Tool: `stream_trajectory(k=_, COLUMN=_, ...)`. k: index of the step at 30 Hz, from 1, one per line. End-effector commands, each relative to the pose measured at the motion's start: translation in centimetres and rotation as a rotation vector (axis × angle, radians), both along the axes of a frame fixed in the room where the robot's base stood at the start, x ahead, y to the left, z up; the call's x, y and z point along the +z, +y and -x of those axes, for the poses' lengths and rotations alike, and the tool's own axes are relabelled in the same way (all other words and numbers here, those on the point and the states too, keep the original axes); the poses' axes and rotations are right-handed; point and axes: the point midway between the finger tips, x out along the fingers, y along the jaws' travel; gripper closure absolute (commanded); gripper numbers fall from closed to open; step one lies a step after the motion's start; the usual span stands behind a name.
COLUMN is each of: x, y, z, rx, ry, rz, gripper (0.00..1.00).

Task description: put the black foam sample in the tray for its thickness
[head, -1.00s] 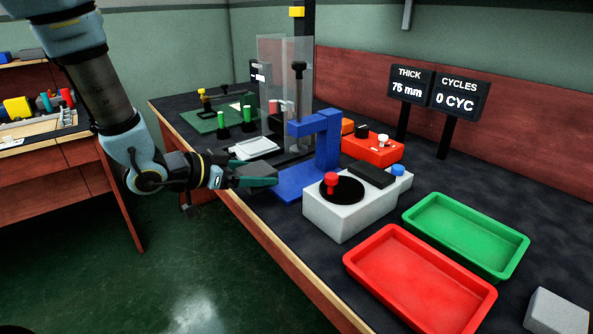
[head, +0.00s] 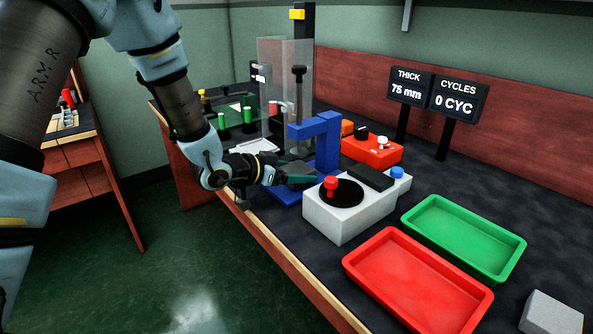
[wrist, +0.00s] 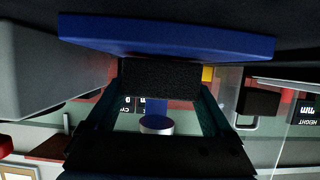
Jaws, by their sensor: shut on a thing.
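My gripper (head: 312,179) is at the blue gauge frame (head: 320,132), with its dark teal fingers reaching toward the opening under the arm. In the wrist view the fingers are shut on the black foam sample (wrist: 160,78), a dark block between the fingertips. The gauge's blue base plate (wrist: 170,36) lies close beside the foam; I cannot tell if they touch. The red tray (head: 415,285) and the green tray (head: 465,238) are empty. The display (head: 408,88) reads THICK 75 mm.
A grey box (head: 345,215) with a red knob and blue button stands between the gauge and the trays. An orange-red device (head: 372,148) is behind it. Clear panels (head: 285,90) stand behind the gauge. A grey block (head: 550,313) sits at the front right.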

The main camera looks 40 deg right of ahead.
Motion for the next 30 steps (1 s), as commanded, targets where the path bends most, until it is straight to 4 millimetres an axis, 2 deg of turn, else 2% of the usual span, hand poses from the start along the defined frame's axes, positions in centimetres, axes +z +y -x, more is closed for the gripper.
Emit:
stream_trajectory(k=10, x=-0.5, y=0.0, z=0.0, rx=0.001, ry=0.000, rz=0.000, gripper=0.73)
stream_trajectory(k=11, x=-0.4, y=0.0, z=0.0, rx=0.001, ry=-0.001, rz=0.001, gripper=0.12)
stream_trajectory(k=14, x=-0.4, y=0.0, z=0.0, rx=0.001, ry=-0.001, rz=0.000, gripper=0.01)
stream_trajectory(k=24, x=-0.4, y=0.1, z=0.0, rx=0.000, ry=-0.001, rz=0.000, gripper=0.00)
stream_trajectory(k=30, x=0.7, y=3.3, z=-0.3, rx=0.005, ry=-0.001, rz=0.000, gripper=0.00)
